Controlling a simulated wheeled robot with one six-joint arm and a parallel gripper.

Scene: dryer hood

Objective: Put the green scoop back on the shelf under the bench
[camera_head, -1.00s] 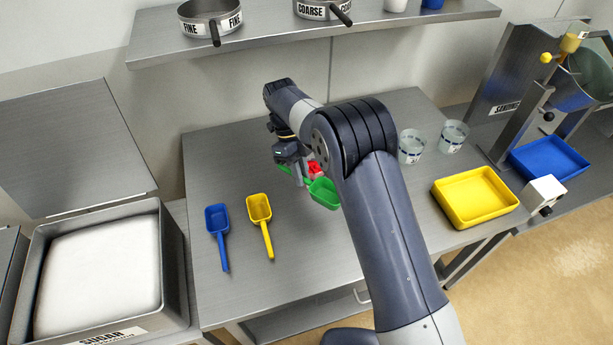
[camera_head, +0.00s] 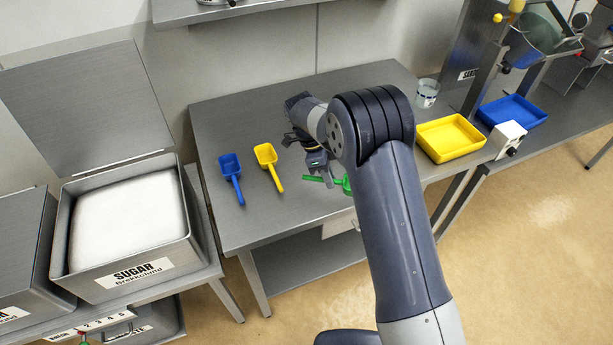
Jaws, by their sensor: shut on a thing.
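The green scoop (camera_head: 346,184) shows beside my forearm, near the front edge of the bench (camera_head: 225,127). Its handle sticks out to the left of my gripper (camera_head: 320,176), which is shut on it. My arm hides part of the scoop's bowl. The shelf under the bench (camera_head: 290,268) is a grey metal surface, seen below the front edge, and its visible part looks empty. My gripper is above the level of that shelf.
A blue scoop (camera_head: 231,172) and a yellow scoop (camera_head: 267,162) lie on the bench to the left. A sugar bin (camera_head: 140,269) stands at left. A clear cup (camera_head: 427,93), a yellow tray (camera_head: 450,138) and a blue tray (camera_head: 512,111) are at right. Open floor lies in front.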

